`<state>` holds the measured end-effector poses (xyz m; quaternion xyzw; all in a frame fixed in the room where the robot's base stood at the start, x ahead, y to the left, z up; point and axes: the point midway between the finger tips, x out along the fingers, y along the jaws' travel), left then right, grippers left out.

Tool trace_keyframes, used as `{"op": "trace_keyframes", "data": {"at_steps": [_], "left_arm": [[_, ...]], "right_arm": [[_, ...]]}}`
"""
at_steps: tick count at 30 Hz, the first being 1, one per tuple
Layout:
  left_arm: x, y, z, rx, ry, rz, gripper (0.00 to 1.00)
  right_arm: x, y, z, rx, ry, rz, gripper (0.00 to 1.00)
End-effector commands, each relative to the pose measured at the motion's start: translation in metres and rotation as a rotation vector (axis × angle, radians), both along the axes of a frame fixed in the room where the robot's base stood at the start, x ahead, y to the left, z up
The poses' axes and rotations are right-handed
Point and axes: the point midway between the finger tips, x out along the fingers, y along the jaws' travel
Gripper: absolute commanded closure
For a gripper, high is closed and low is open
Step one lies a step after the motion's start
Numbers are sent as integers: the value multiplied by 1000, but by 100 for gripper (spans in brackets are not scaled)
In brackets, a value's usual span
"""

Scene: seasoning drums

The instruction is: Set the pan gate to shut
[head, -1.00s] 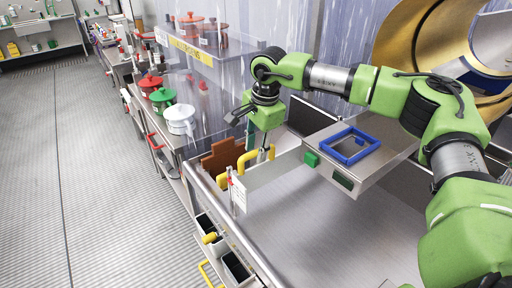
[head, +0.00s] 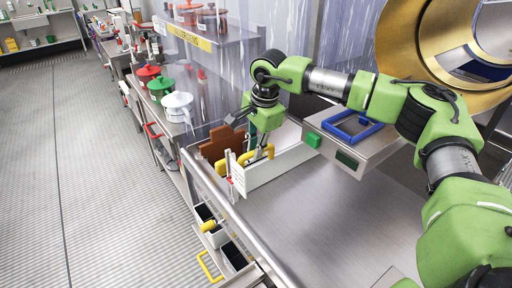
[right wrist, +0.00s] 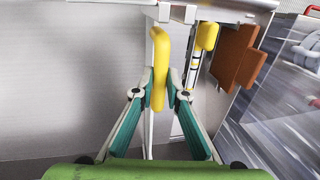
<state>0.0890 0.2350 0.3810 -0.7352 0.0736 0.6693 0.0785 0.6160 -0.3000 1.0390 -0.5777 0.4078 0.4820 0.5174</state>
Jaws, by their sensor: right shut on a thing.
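My right gripper (head: 262,152) reaches down at the near-left end of a pale metal panel, which looks like the pan gate (head: 284,166). In the right wrist view its teal fingers (right wrist: 161,88) are shut on an upright yellow handle (right wrist: 160,50). The panel stands on edge across the steel pan (head: 330,215), between the yellow handles and the metal box. A second yellow piece (right wrist: 207,36) is right of the held handle, beside a striped scale. How the handle joins the panel is partly hidden by the gripper. My left gripper is not in view.
Brown plates (head: 220,145) and a white tag (head: 238,178) are close to the gripper.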

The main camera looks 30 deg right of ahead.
Motion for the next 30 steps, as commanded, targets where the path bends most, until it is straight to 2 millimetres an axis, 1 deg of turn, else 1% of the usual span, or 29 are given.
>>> {"op": "trace_keyframes", "data": {"at_steps": [1,5,6,7,8,17,20,23,30], "left_arm": [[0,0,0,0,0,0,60],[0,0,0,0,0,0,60],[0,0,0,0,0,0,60],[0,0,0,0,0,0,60],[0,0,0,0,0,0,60],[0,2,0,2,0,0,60],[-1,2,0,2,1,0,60],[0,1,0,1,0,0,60],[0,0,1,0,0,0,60]], "right_arm": [[-4,1,-5,-2,14,2,100],[-4,1,-5,-3,16,3,100],[-4,1,-6,-3,17,3,79],[-4,1,-6,-3,17,3,71],[-4,0,-5,-3,16,3,70],[-3,0,-2,-2,10,1,70],[-3,0,3,0,8,1,70],[-5,0,16,-1,6,1,70],[-14,-1,66,0,7,1,70]]}}
